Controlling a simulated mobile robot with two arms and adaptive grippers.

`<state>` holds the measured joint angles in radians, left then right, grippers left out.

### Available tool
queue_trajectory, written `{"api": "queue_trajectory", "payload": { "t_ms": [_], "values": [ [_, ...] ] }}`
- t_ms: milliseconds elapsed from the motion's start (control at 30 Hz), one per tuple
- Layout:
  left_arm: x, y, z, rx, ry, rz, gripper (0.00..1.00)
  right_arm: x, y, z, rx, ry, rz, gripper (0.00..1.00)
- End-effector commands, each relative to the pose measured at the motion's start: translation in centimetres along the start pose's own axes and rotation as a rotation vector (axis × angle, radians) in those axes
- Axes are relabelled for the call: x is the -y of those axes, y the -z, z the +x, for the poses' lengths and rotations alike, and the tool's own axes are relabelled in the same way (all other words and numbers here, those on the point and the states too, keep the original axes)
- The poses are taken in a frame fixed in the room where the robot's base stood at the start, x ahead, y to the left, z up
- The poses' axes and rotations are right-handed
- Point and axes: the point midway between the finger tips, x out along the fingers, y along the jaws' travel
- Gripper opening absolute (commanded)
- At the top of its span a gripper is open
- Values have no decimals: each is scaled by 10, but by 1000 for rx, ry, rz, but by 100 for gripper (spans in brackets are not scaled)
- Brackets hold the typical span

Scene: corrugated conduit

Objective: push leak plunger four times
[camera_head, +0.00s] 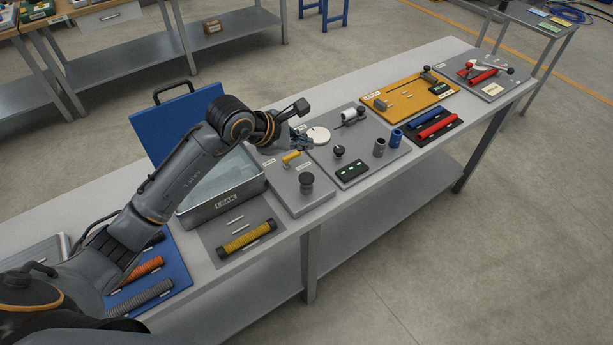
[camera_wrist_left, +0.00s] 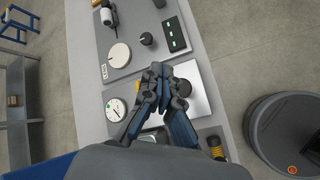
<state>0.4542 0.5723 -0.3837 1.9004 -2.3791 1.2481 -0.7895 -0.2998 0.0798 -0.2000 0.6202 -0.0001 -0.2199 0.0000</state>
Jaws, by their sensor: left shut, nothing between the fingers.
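A dark round-topped plunger knob (camera_head: 306,182) stands upright on a grey plate (camera_head: 318,201) just right of the metal tank labelled LEAK (camera_head: 226,202). My left gripper (camera_head: 303,143) is over the back part of that plate, behind the knob in the head view, and apart from it. In the left wrist view the gripper (camera_wrist_left: 160,72) is shut and empty, with its fingertips together. A dark round shape, likely the knob (camera_wrist_left: 183,87), shows partly behind the right finger. My right gripper is not in view.
A yellow handle (camera_head: 291,156) lies on the same plate near the gripper. A white dial (camera_head: 318,135) and black knobs sit on the neighbouring panel. A round gauge (camera_wrist_left: 115,110) shows in the wrist view. The tank's blue lid (camera_head: 178,122) stands raised behind it.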

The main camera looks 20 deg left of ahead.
Motion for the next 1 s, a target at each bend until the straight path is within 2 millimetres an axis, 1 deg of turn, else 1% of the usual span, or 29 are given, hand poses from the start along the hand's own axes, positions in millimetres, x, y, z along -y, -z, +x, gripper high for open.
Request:
{"api": "queue_trajectory", "payload": {
  "t_ms": [267, 467, 767, 833, 900, 1000],
  "values": [
    [2, 1, 3, 3, 1, -3, 0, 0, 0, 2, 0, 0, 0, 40],
    [12, 9, 14, 4, 4, -6, 0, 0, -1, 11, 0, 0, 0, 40],
    [33, 31, 44, 4, 3, -6, 0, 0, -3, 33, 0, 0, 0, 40],
    [39, 37, 52, 3, 2, -4, 0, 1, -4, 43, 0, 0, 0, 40],
    [42, 41, 57, 3, 1, -3, 0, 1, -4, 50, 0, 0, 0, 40],
    [45, 43, 61, 4, 0, -2, 0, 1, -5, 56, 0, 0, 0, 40]
  ]
}}
